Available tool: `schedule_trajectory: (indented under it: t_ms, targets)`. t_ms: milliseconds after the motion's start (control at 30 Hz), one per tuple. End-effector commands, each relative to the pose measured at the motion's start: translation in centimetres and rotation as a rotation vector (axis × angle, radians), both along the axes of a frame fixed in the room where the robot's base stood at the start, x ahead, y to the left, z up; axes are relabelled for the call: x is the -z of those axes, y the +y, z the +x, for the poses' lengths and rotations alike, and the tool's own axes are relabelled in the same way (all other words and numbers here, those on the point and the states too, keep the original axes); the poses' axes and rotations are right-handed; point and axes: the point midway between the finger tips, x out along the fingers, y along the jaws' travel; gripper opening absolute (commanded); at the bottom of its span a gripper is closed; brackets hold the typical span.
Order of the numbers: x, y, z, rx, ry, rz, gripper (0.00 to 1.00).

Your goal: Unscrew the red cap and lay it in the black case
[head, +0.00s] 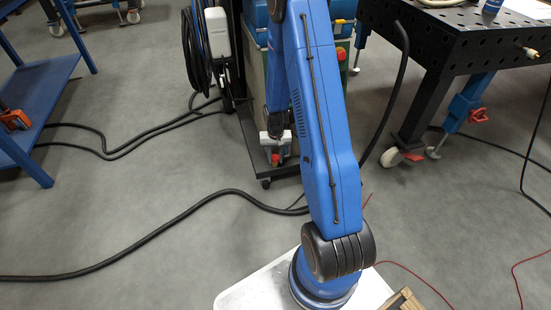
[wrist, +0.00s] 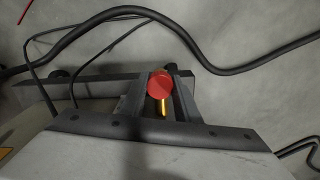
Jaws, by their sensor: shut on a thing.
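The red cap (wrist: 159,83) is round and sits between the two grey fingers of my gripper (wrist: 158,92) in the wrist view. The fingers are shut on it. A short yellow piece (wrist: 162,107) shows just below the cap, between the fingers. In the head view my gripper (head: 277,152) is small and far off, low by the dark trolley, with a red spot at its tip. I cannot tell whether the cap is still on a thread. I cannot make out the black case in either view.
A dark trolley base (head: 250,150) with castors stands around my gripper. Black cables (head: 150,262) cross the grey floor. A blue bench (head: 40,95) is at the left and a black perforated table (head: 455,50) at the right. The floor at left centre is mostly clear.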

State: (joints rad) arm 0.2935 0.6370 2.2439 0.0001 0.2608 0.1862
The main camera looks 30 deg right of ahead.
Motion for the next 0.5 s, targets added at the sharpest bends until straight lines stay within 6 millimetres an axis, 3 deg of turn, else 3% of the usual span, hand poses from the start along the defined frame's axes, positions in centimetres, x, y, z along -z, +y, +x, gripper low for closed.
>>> schedule_trajectory:
  t_ms: [333,500]
  targets:
    - [-0.01,-0.01,0.02,-0.032,0.0,0.0,0.0]
    - [-0.02,-0.01,0.02,-0.15,0.0,0.0,0.0]
